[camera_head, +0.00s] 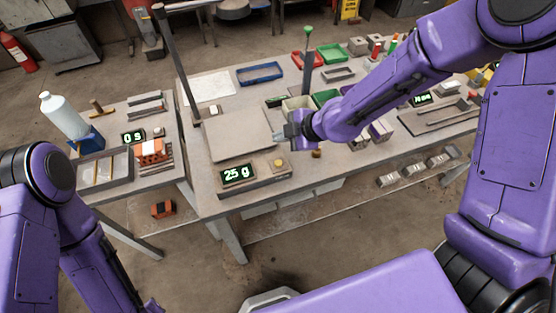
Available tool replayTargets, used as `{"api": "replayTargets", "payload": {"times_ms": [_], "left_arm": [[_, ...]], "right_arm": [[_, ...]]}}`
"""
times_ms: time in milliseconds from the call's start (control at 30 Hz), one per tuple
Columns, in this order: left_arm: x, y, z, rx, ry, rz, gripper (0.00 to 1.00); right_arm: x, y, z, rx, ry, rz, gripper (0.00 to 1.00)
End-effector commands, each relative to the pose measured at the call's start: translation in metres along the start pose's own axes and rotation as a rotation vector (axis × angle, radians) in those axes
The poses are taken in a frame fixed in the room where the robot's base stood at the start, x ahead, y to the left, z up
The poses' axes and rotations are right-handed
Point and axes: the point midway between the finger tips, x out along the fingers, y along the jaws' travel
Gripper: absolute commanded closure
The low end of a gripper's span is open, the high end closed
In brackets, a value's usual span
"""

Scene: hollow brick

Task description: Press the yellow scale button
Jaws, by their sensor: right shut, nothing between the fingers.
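The scale on the front left of the main table has a flat grey plate (238,136) and a lit display (238,174) reading 25 g. The yellow button (279,162) sits right of the display on the scale's front panel. My right gripper (278,138) is shut and empty, above and just behind the button, by the plate's right edge. It looks apart from the button, though the exact height is hard to tell. My left arm is low at the left, and its gripper does not show clearly.
A side table at the left holds a hollow orange brick (151,150), a grey tray (103,169) and a white bottle (62,114). A dark post (178,65) rises behind the scale. Green and blue trays and small bins stand behind my right gripper. The table's front edge is near the scale.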

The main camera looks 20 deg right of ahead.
Motion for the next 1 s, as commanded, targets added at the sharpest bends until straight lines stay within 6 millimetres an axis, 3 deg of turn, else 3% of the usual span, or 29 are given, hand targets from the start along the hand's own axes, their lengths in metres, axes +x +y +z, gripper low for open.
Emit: {"api": "replayTargets", "payload": {"times_ms": [367,800,1000], "left_arm": [[0.009,0.001,0.004,0.000,0.000,0.000,0.57],[0.067,0.006,0.028,0.000,0.000,0.000,0.57],[0.079,0.007,0.032,0.000,0.000,0.000,0.57]], "right_arm": [[0.007,-0.006,0.005,0.007,0.000,-0.001,1.00],[0.050,-0.037,0.036,0.008,0.001,0.000,1.00],[0.062,-0.046,0.044,0.009,0.001,-0.001,1.00]]}}
